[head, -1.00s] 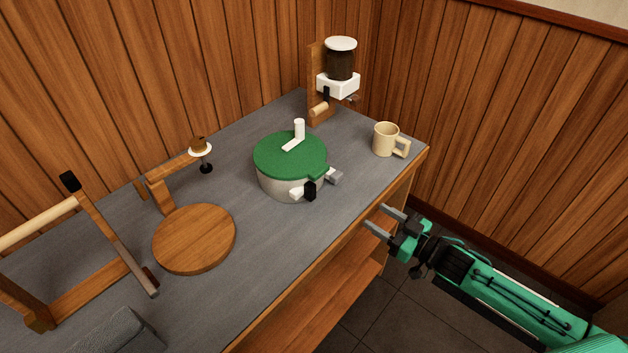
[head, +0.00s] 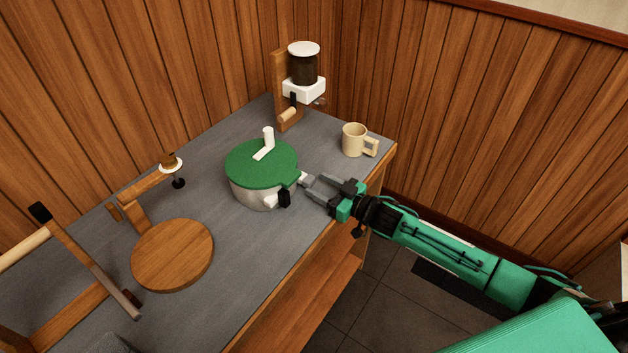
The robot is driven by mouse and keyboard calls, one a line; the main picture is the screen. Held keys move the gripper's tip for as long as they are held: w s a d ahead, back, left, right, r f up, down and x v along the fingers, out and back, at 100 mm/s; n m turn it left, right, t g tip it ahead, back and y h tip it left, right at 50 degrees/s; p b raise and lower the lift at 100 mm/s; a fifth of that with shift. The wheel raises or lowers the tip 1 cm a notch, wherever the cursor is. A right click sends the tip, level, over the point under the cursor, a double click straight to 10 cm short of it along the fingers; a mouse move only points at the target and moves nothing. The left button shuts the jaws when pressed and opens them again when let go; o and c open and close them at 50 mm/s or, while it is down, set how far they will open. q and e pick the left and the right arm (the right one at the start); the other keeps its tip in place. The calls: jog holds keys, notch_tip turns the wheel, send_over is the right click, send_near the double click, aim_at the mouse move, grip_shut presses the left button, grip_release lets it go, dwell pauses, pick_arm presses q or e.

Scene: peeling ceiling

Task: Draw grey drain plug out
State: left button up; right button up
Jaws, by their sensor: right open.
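A round pale pot (head: 250,190) with a green lid (head: 262,162) and a white handle on top stands on the grey worktop. On its right side is a short white outlet (head: 302,178), where the grey drain plug sits. The plug is now hard to make out against the grey fingers. My right gripper (head: 311,188) is open, with its fingertips at the outlet, around or just beside the plug; I cannot tell if they touch it. My left gripper is not in view.
A beige mug (head: 356,140) stands behind my right gripper, near the worktop's right edge. A dispenser with a dark jar (head: 303,68) is at the back. A round wooden board (head: 172,255) and a wooden-armed stand (head: 150,190) are left of the pot.

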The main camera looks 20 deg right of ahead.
aim_at(309, 182)
jog(key=shift+x, duration=1.3)
jog(key=shift+c, duration=0.4)
grip_shut()
